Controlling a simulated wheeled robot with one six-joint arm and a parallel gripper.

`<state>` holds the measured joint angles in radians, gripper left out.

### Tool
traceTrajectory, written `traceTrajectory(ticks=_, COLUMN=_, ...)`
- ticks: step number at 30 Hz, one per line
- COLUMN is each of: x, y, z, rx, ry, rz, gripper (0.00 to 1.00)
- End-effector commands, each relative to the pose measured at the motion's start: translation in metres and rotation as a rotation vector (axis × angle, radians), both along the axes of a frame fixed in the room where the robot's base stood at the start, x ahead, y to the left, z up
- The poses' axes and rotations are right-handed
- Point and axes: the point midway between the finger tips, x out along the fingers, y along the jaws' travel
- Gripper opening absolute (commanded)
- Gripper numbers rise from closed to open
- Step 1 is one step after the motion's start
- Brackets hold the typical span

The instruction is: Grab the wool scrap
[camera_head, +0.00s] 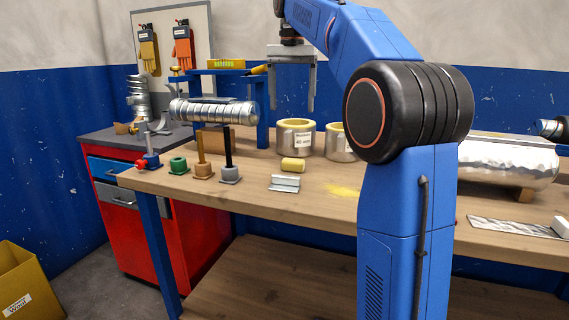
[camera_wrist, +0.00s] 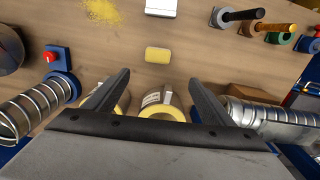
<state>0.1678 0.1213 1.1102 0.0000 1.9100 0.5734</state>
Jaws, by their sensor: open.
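The wool scrap is a small pale yellow block (camera_head: 294,164) lying on the wooden workbench, just in front of the wool-lined ring. In the wrist view the wool scrap (camera_wrist: 158,54) lies flat on the wood, a little beyond my fingertips and roughly centred between them. My gripper (camera_head: 293,108) hangs from the blue arm above the back of the bench, with its fingers pointing down. Its two fingers (camera_wrist: 159,77) are spread wide with nothing between them. The scrap is in full view and apart from the fingers.
Two wool-lined rings (camera_head: 296,138) stand behind the scrap. A small metal profile (camera_head: 285,183) lies in front of it, and yellow crumbs (camera_head: 343,190) lie to the right. Spools and posts (camera_head: 229,168) stand left, below a spiral duct (camera_head: 213,112). A yellow bin (camera_head: 28,285) is on the floor.

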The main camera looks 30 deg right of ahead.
Motion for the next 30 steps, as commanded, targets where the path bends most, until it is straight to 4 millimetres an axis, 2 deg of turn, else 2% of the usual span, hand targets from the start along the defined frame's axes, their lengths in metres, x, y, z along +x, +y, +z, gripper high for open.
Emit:
traceTrajectory(ticks=18, x=-0.002, y=0.0, z=-0.101, rx=0.001, ry=0.002, rz=0.001, gripper=0.77)
traceTrajectory(ticks=30, x=-0.004, y=-0.001, z=-0.132, rx=0.0, ry=0.001, rz=0.001, gripper=0.77)
